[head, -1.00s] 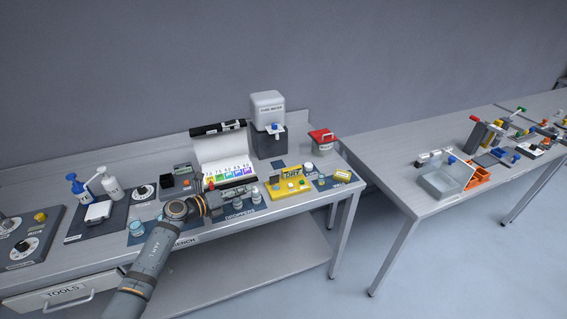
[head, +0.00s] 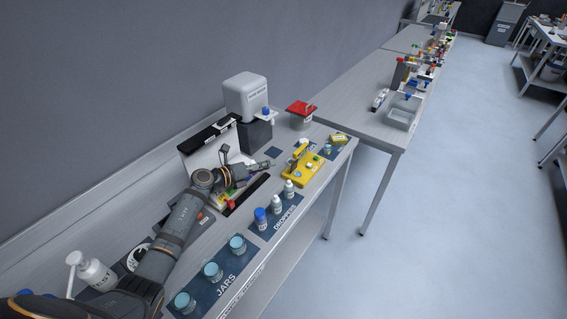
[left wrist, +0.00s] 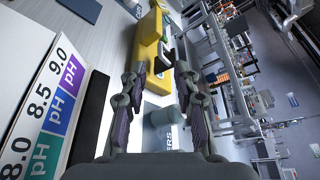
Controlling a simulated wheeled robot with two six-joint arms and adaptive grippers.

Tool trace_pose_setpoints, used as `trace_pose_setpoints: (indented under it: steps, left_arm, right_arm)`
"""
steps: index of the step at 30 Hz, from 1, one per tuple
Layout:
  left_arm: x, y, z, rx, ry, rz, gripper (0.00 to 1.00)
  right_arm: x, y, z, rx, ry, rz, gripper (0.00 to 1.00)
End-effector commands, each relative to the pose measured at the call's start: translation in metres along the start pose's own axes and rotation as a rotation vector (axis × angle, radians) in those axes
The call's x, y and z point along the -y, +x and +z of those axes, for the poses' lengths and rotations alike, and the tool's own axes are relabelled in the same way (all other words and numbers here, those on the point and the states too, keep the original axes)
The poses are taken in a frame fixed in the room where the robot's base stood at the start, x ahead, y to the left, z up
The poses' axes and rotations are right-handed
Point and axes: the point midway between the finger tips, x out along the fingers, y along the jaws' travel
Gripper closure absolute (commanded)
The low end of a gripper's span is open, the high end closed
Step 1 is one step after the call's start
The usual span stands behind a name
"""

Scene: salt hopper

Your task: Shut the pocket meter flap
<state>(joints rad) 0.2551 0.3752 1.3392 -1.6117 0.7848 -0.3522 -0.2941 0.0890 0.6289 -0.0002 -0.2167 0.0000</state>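The yellow meter (head: 303,170) lies on the bench right of the droppers. Part of the meter is hidden by the fingers there. My right gripper is not in view.
Dropper bottles (head: 276,203) and jars (head: 212,270) stand along the front. A pH colour chart (left wrist: 45,110) is beside my left gripper. A white water container (head: 246,97) and a red-lidded jar (head: 301,114) stand behind. A small yellow item (head: 338,139) lies right of the meter.

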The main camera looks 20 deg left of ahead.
Motion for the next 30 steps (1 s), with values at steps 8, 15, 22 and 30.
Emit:
trace_pose_setpoints:
  steps: [8,15,22,30]
  left_arm:
    - [-0.003,0.061,-0.004,0.0,-0.001,-0.004,0.69]
    - [-0.001,0.084,-0.001,0.0,-0.001,-0.001,0.69]
    - [0.0,0.084,0.0,-0.001,-0.001,0.0,0.69]
    - [0.0,0.084,0.0,-0.001,-0.001,0.0,1.0]
  right_arm:
    - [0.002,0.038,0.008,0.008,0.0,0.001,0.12]
    - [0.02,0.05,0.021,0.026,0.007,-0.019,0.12]
    - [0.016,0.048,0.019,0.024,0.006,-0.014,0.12]
    - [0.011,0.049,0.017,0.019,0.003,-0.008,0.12]
